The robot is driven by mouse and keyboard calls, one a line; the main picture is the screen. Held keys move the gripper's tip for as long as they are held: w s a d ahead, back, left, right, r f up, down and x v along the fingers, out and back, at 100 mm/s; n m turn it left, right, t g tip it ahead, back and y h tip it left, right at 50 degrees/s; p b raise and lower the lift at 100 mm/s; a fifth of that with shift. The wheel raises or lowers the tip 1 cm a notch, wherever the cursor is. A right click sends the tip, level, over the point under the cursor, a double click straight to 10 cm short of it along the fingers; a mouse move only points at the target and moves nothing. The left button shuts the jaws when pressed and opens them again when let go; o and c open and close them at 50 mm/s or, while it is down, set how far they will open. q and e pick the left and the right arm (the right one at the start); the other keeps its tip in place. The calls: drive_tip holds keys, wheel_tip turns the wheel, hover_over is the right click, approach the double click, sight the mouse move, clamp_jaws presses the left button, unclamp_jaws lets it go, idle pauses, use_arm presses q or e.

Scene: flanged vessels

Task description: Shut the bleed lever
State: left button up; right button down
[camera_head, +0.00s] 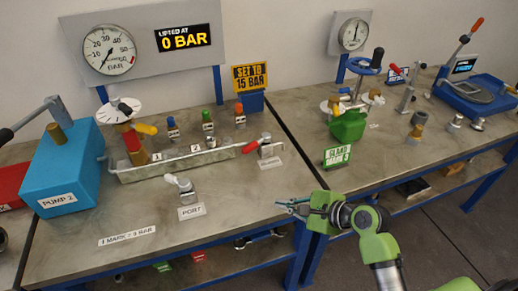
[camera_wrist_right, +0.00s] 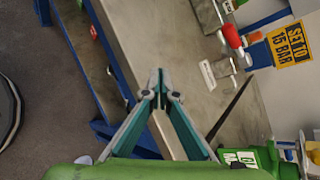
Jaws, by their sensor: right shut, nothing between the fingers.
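A lever with a red grip (camera_head: 254,145) sits on a small metal valve block (camera_head: 271,151) at the right end of the long tray. Its grip points left, toward the tray. A small label (camera_head: 270,162) lies in front, too small to read; I take this for the bleed lever. The red grip also shows in the right wrist view (camera_wrist_right: 232,38). My right gripper (camera_head: 280,205) is shut and empty above the bench's front right corner, in front of the lever and apart from it. Its fingertips meet in the wrist view (camera_wrist_right: 160,82). My left gripper is not in view.
A PORT fitting (camera_head: 187,192) stands in front of the tray (camera_head: 190,163). A blue PUMP 2 (camera_head: 65,170) is at the left. A green GLAND sign (camera_head: 337,156) stands on the right bench. Bare bench lies before the lever.

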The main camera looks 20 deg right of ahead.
drive_tip(key=w+d+r+m+t+y, duration=0.1)
drive_tip(key=w+d+r+m+t, duration=0.35)
drive_tip(key=w+r+m, duration=0.35)
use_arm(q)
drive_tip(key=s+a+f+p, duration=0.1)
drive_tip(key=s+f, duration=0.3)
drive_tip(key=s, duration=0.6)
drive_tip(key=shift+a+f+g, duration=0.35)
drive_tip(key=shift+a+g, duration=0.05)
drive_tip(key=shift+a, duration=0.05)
use_arm(e)
drive_tip(key=m, duration=0.1)
approach(248, 149)
drive_tip(key=shift+g, duration=0.45)
drive_tip(key=w, duration=0.2)
drive_tip(key=w+a+f, duration=0.1)
drive_tip(key=w, duration=0.1)
drive_tip(key=w+f, duration=0.1)
drive_tip(key=w, duration=0.1)
drive_tip(key=shift+w+a, duration=0.2)
drive_tip(key=shift+w, duration=0.05)
